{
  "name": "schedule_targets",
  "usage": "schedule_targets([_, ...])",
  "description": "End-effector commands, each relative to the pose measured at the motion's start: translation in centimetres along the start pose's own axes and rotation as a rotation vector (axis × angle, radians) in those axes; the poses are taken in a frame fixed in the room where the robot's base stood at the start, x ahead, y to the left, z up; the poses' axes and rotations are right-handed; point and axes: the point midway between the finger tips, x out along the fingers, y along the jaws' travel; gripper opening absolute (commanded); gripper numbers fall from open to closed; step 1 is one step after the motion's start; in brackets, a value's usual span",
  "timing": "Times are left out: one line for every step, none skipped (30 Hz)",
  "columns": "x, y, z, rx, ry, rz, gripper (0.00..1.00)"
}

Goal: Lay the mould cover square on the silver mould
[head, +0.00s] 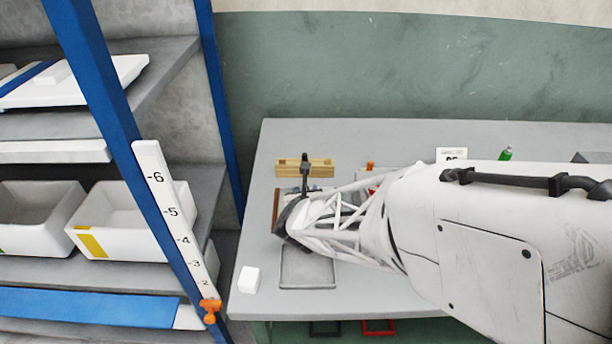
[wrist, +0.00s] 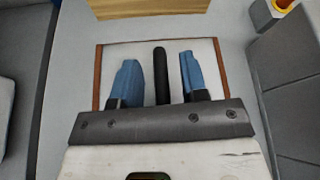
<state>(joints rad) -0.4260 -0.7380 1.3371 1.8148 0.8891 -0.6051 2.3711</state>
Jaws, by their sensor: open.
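In the wrist view, a pale flat panel (wrist: 140,52) with brown strips along its left and right sides lies below my gripper. A black bar (wrist: 161,72) stands out over it, like a handle; I cannot tell for certain that this is the mould cover. My gripper (wrist: 158,82) is open, with one blue finger on each side of the bar and a gap on both sides. In the head view, a grey square with a darker rim (head: 308,270) lies in front of my gripper; I cannot tell whether it is the silver mould. My arm hides much of the table.
A wooden block (head: 318,168) lies behind my gripper; it also shows in the wrist view (wrist: 150,7). A white block (head: 249,280) sits at the table's front left. A blue-framed shelf with white bins (head: 130,222) stands left. A green bottle (head: 506,153) stands at the back.

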Motion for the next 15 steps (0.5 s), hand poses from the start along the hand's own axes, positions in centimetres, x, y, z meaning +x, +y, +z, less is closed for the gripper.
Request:
schedule_targets([-0.3,0.0,0.1,0.001,-0.001,0.000,0.40])
schedule_targets([-0.5,0.0,0.1,0.001,-0.001,0.000,0.40])
schedule_targets([-0.8,0.0,0.1,0.001,-0.001,0.001,0.40])
schedule_targets([-1.0,0.0,0.1,0.001,-0.001,0.001,0.40])
schedule_targets([-1.3,0.0,0.0,0.000,-0.001,0.001,0.40])
schedule_targets([-1.7,0.0,0.0,-0.001,0.000,0.001,0.40])
schedule_targets([-2.1,0.1,0.0,-0.001,-0.001,0.002,0.40])
schedule_targets([-2.5,0.1,0.0,0.000,-0.001,0.002,0.40])
schedule_targets([-3.1,0.1,0.1,0.000,-0.001,0.002,0.40])
schedule_targets([-3.5,0.1,0.1,0.000,-0.002,0.002,0.40])
schedule_targets([-4.0,0.1,0.1,0.000,-0.002,0.002,0.40])
schedule_targets([-4.6,0.0,0.0,0.000,0.000,0.002,0.40])
schedule_targets([-5.1,0.1,0.1,0.000,-0.002,0.002,0.40])
schedule_targets([-5.6,0.1,0.1,-0.001,-0.002,0.002,0.40])
schedule_targets([-6.3,0.1,0.1,0.000,-0.002,0.001,0.40])
